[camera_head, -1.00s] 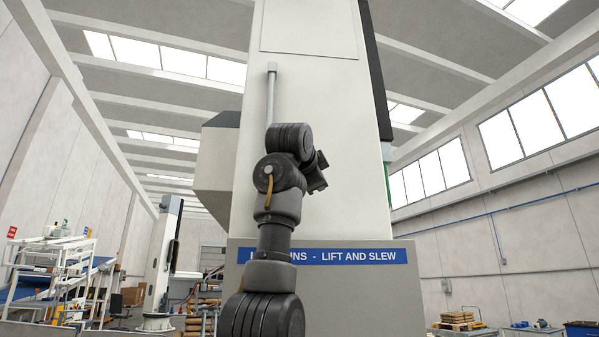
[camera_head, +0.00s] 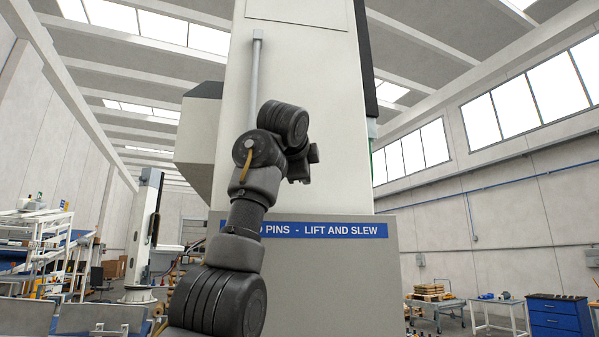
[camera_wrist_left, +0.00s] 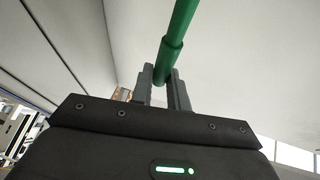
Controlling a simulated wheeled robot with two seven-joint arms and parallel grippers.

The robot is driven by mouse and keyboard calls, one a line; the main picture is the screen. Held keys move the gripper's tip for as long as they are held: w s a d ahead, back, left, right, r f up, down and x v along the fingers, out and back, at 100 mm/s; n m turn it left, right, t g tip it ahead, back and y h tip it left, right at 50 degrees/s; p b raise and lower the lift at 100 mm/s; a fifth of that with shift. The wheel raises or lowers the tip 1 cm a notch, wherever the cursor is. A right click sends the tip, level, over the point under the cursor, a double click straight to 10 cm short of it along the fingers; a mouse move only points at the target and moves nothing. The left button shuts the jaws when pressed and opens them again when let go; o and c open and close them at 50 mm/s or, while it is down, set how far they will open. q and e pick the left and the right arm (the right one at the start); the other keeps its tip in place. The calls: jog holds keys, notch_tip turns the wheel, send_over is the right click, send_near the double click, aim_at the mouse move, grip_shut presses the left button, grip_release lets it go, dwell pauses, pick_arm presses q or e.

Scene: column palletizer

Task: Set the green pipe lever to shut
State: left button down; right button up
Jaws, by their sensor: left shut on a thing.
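A green pipe-like bar (camera_wrist_left: 180,25), which looks like the pipe lever, comes down from the top of the left wrist view. It has a thicker collar partway along, and its lower end passes between my fingers. My left gripper (camera_wrist_left: 160,72) is shut on this bar, with one grey finger on each side. The head view shows my left arm raised in front of the tall pale column (camera_head: 330,120), but the fingers and bar cannot be made out there. My right gripper is in no view.
A grey upright bar (camera_head: 255,85) is on the column's face, above a blue label strip (camera_head: 340,230). A blue cabinet (camera_head: 558,318) and a table with a stacked pallet (camera_head: 430,293) stand at the right. White racking (camera_head: 40,245) stands at the left.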

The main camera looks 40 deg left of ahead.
pick_arm(q)
jog(key=shift+w+f, duration=0.1)
jog(key=shift+f, duration=0.1)
jog(key=c, duration=1.3)
grip_release()
jog(key=shift+r, duration=0.1)
jog(key=shift+c, duration=0.2)
jog(key=b+v, duration=0.4)
jog(key=v, duration=0.6)
jog(key=shift+s+d, duration=0.25)
jog(key=shift+s, duration=0.1)
jog(key=shift+a, duration=0.1)
